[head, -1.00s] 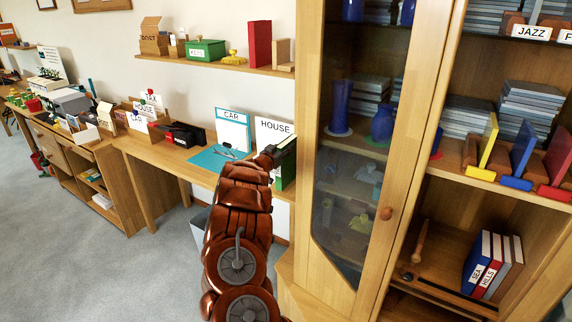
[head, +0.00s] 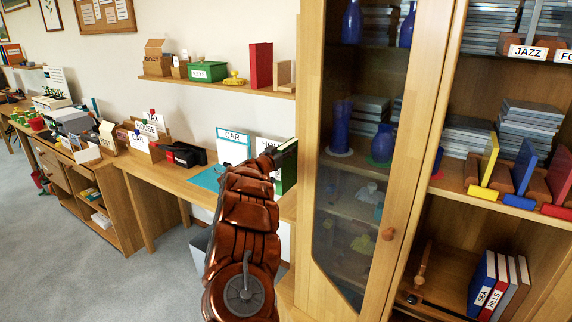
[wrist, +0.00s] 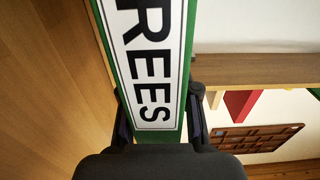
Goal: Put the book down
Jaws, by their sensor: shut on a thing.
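A green book with a white spine label reading "REES" in the part that shows fills the middle of the wrist view (wrist: 152,60). In the head view it is a dark green upright shape (head: 288,172) beside the tall cabinet, above the right end of the desk. My gripper (wrist: 158,118) is shut on the book, with a dark finger on each side of the spine. In the head view my gripper (head: 274,156) is at the book's left, partly hidden by my arm. Whether the book touches the desk cannot be told.
The desk (head: 178,178) holds a CAR card (head: 233,147), a HOUSE card (head: 266,146), partly covered by my arm, and a black box (head: 186,155). A wall shelf (head: 220,87) with a red book (head: 261,66) hangs above. The glass-door cabinet (head: 311,150) stands close at the right.

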